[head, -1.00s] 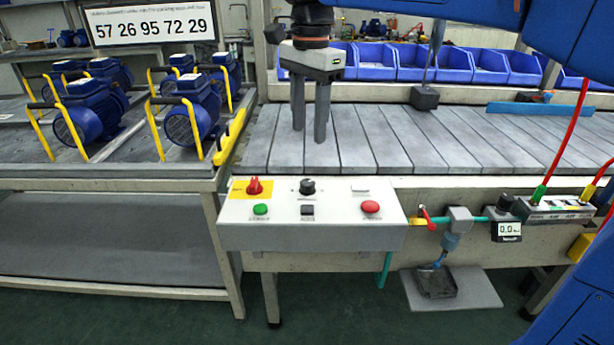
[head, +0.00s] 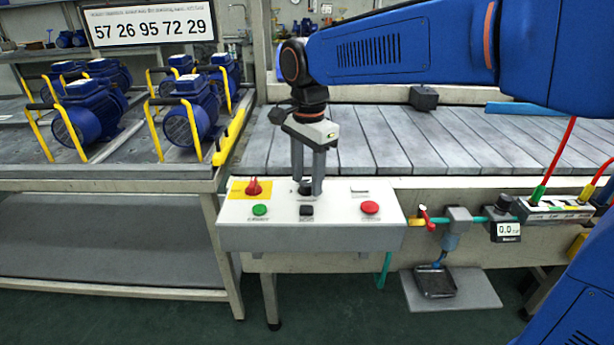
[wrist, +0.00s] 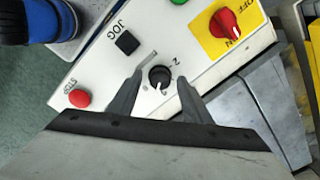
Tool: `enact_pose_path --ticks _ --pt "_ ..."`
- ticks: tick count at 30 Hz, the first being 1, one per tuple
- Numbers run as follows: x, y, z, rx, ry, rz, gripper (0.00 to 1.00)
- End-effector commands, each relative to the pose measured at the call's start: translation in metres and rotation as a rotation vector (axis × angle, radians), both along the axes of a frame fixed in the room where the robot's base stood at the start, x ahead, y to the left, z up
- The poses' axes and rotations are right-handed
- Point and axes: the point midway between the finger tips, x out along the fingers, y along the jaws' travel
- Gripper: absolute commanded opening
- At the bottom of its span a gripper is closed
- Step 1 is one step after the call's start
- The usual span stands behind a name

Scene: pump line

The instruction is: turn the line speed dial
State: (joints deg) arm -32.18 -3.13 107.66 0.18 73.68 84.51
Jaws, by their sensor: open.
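The line speed dial is a black round knob (wrist: 159,76) with a white pointer mark on the white control panel (wrist: 85,70). In the head view the dial (head: 305,189) is partly hidden behind the fingers. My gripper (head: 308,188) points down over the panel with its fingers on either side of the dial. In the wrist view my gripper (wrist: 160,82) is open, with a gap between each finger and the knob. The fingertips look close to the panel; I cannot tell their exact height.
On the panel are a red rotary switch (head: 253,187) on a yellow plate, a green button (head: 260,210), a black jog button (head: 306,210) and a red stop button (head: 370,207). The slatted conveyor (head: 380,140) lies behind. Blue pumps (head: 85,112) stand at left.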

Motion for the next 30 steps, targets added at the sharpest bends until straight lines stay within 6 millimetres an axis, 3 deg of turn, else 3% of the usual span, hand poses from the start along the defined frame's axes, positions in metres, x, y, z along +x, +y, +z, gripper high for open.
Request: enact_pose_path --ticks 6,12,22,30 --pt "0.0 0.0 -0.0003 0.0 0.0 0.0 0.45" --pt "0.0 0.0 -0.0001 0.0 0.0 0.0 0.03" --pt "0.0001 0.0 0.0 0.0 0.0 0.035 0.04" --pt "0.0002 0.0 0.0001 0.001 0.001 0.191 0.04"
